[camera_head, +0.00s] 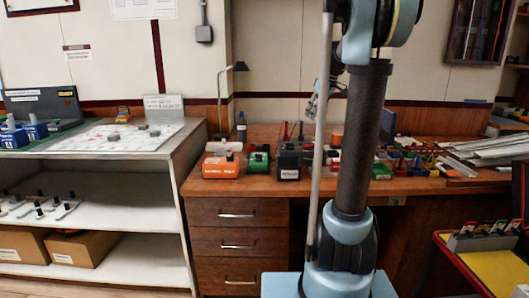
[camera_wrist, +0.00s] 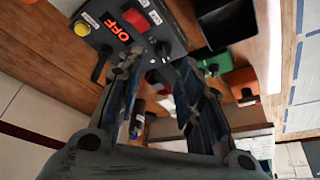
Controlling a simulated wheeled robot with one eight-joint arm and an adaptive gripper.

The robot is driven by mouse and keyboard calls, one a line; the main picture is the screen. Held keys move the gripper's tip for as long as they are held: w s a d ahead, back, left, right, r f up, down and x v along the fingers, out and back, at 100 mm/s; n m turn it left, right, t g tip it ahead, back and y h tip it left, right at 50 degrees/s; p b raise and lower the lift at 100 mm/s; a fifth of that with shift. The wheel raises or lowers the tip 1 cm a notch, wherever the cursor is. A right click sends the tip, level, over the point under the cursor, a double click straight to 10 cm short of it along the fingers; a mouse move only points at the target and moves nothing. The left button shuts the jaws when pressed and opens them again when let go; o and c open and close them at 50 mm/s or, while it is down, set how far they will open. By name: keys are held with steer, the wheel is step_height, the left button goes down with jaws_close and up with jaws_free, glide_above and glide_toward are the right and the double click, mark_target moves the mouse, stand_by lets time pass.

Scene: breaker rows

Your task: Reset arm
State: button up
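My gripper (camera_wrist: 160,66) is open in the wrist view, with a clear gap between its two fingers and nothing held. Beyond the fingertips is a dark grey panel (camera_wrist: 98,36) with a red OFF label (camera_wrist: 128,20), a yellow button and black toggles. I cannot tell whether the fingertips touch it. In the head view my gripper (camera_head: 313,104) is above the desk, partly hidden behind my arm column. Along the desk stand an orange box (camera_head: 221,167), a green box (camera_head: 259,161) and a black box (camera_head: 289,163).
The wooden desk (camera_head: 236,187) has a thin lamp (camera_head: 232,70) and bottle (camera_head: 241,126) at its back left. A grey shelf unit (camera_head: 130,204) stands left, with boxes below. A red-edged cart (camera_head: 460,262) stands right. A black open bin (camera_wrist: 226,22) is beside the panel.

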steer(key=s+a+f+m, duration=0.1)
steer(key=s+f, duration=0.2)
steer(key=s, duration=0.4)
steer(key=s+a+f+m+h, duration=0.1)
steer(key=s+f+m, duration=0.15)
steer(key=s, duration=0.55)
steer(key=s+a+f+m, duration=0.1)
steer(key=s+f, duration=0.3)
steer(key=s, duration=0.3)
steer(key=s+f+m+g+h, duration=0.1)
steer(key=s+f+m, duration=0.3)
steer(key=s+f, duration=1.2)
steer(key=shift+s+d+h, duration=0.3)
steer(key=shift+s+h, duration=0.2)
steer(key=shift+s, duration=0.15)
steer(key=shift+f, duration=0.1)
steer(key=shift+w+f, duration=0.2)
steer(key=shift+w, duration=0.25)
steer(key=shift+c, duration=0.4)
